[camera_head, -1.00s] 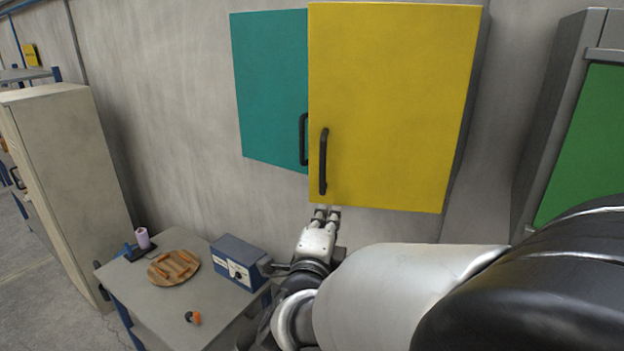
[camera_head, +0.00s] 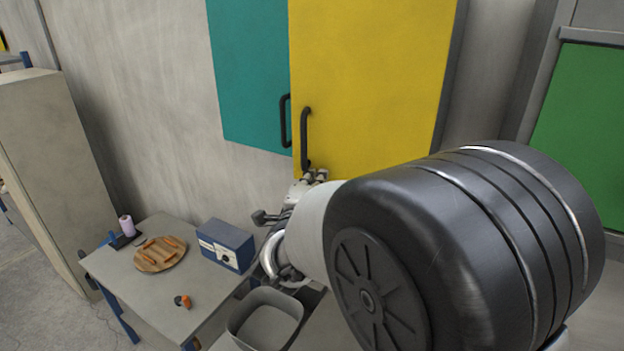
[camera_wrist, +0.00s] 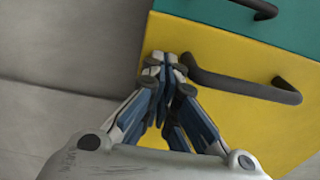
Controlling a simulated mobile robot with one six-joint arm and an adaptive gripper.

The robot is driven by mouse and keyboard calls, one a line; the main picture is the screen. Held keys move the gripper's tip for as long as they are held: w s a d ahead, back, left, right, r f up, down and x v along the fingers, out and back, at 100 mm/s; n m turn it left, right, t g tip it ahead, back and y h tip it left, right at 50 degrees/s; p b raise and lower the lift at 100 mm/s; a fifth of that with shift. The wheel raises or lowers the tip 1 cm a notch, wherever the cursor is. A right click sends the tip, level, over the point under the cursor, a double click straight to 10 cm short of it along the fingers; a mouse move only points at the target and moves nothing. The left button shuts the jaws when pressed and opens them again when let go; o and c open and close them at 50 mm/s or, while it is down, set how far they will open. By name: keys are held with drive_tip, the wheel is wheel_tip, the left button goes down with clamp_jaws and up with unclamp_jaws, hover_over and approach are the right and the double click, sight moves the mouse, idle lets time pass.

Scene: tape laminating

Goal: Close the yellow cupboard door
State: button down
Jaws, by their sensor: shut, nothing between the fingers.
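The yellow cupboard door (camera_head: 375,75) fills the upper middle of the head view, with a black vertical bar handle (camera_head: 305,138) near its left edge. Its left edge overlaps the teal door (camera_head: 250,75) and looks set forward of it, so it appears ajar; I cannot tell how far. My gripper (camera_head: 316,175) is shut and empty at the door's lower left corner, just below the handle. In the wrist view the fingertips (camera_wrist: 165,65) overlap the yellow panel (camera_wrist: 225,60) beside one end of its handle (camera_wrist: 240,88). I cannot tell whether they touch the door.
Below left stands a grey table (camera_head: 150,290) with a round wooden board (camera_head: 160,254), a blue box (camera_head: 226,245) and a spool (camera_head: 126,225). A grey bin (camera_head: 265,318) is under my arm. A green-doored cabinet (camera_head: 585,125) stands at the right.

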drive_tip(key=w+h, duration=0.1)
drive_tip(key=w, duration=0.1)
drive_tip(key=w+d+m+g+h+b, duration=0.1)
drive_tip(key=w, duration=0.1)
drive_tip(key=w+m+h, duration=0.1)
drive_tip(key=w, duration=0.1)
drive_tip(key=shift+w+d+f+g+b, duration=0.25)
drive_tip(key=shift+w+g+b, duration=0.05)
drive_tip(key=shift+w+b, duration=0.05)
drive_tip(key=shift+w+d, duration=0.15)
drive_tip(key=shift+w, duration=0.15)
drive_tip(key=shift+r, duration=0.25)
